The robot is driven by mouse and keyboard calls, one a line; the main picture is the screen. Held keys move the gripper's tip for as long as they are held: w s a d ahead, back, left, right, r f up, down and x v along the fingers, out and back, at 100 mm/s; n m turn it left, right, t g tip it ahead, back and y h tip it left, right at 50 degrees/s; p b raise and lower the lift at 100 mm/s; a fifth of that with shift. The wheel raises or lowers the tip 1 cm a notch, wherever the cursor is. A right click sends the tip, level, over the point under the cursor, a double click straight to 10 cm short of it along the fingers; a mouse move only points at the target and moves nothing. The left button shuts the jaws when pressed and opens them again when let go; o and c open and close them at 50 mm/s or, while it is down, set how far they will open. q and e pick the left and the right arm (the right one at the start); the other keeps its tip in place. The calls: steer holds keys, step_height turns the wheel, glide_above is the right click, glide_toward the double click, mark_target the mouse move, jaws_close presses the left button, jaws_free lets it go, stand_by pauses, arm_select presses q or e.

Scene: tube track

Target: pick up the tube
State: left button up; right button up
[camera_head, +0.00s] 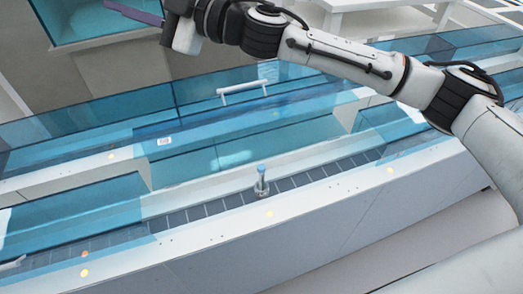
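A small tube (262,180) with a blue cap stands upright on the dark segmented track (205,210), near the middle of the view. It appears to sit in a small grey holder. My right arm comes in from the right and reaches across the top. Its end, with my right gripper (184,36), is at the upper left, well apart from the tube. The fingers cannot be made out, so its opening is unclear. My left gripper is not in view.
Blue transparent panels (100,195) flank and partly cover the track. The section around the tube is uncovered. A white handle (242,88) sits on a panel behind. A white front ledge (300,210) runs along the near side. A white table (375,5) stands at the back.

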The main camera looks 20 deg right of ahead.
steer(key=s+a+f+n+g+y, duration=0.1)
steer(key=s+a+f+n+g, duration=0.25)
steer(key=s+n+g, duration=0.25)
steer(key=s+a+f+n+g, duration=0.2)
steer(key=s+f+n+g, duration=0.3)
steer(key=s+n, duration=0.15)
steer(key=n+g+h, duration=0.2)
steer(key=h, duration=1.5)
glide_above(261, 178)
steer(key=f, duration=1.1)
steer(key=f+b, duration=0.1)
steer(key=f, duration=1)
steer(key=shift+w+d+f, duration=0.1)
steer(key=shift+w+f, duration=0.1)
steer(key=shift+f, duration=0.15)
step_height(261, 178, down, 4)
steer(key=shift+d+r, duration=0.1)
steer(key=shift+r, duration=0.1)
steer(key=shift+w+f+p, duration=0.15)
steer(key=shift+f+p, duration=0.55)
steer(key=shift+f, duration=2.45)
steer(key=c, duration=0.9)
